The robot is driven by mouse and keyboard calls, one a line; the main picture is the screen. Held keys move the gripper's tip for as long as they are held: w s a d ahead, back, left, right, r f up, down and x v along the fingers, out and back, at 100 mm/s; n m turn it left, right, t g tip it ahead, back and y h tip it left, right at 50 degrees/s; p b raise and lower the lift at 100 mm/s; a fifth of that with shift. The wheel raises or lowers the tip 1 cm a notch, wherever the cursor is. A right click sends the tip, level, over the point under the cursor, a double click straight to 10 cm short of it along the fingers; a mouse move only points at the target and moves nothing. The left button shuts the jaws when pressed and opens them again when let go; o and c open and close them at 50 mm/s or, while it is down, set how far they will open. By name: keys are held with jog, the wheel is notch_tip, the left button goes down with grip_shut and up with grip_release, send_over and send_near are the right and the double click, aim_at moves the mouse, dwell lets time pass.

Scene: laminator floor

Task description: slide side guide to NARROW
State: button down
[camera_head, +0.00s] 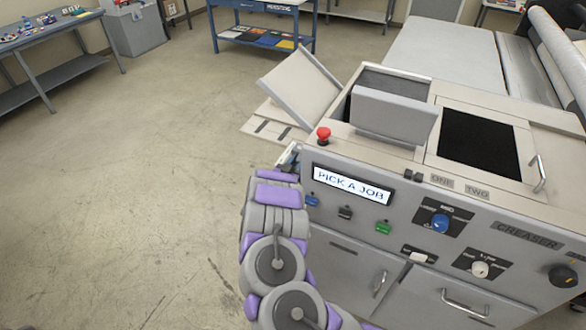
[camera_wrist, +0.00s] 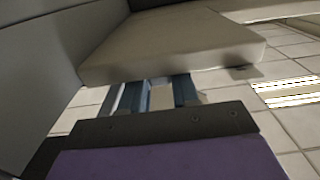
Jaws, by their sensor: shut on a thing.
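The creaser (camera_head: 400,215) stands at the right in the head view, with a tilted pale tray (camera_head: 299,85) and a lower flat tray (camera_head: 276,122) at its left end. My gripper (camera_head: 289,157) is at the machine's near left corner, below these trays, mostly hidden by my arm. In the wrist view, the two blue-grey fingers of my gripper (camera_wrist: 163,92) reach to the underside of a thick beige panel (camera_wrist: 175,48). They are shut on a small part there, likely the side guide, mostly hidden by the panel. NARROW markings cannot be made out.
The display (camera_head: 352,184) reads PICK A JOB. A red button (camera_head: 323,134) stands on the near left corner, close to my arm. Knobs and drawer handles stick out of the front panel. The floor (camera_head: 150,190) at left is clear.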

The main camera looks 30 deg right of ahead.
jog(key=shift+w+r, duration=0.15)
jog(key=c, duration=1.3)
grip_release()
jog(key=o, duration=0.4)
jog(key=shift+w+d, duration=0.15)
jog(key=shift+d, duration=0.05)
jog(key=shift+a, duration=0.1)
jog(key=v, duration=1.7)
jog(key=shift+a+p, duration=0.1)
jog(key=shift+p, duration=0.3)
jog(key=shift+f, duration=0.25)
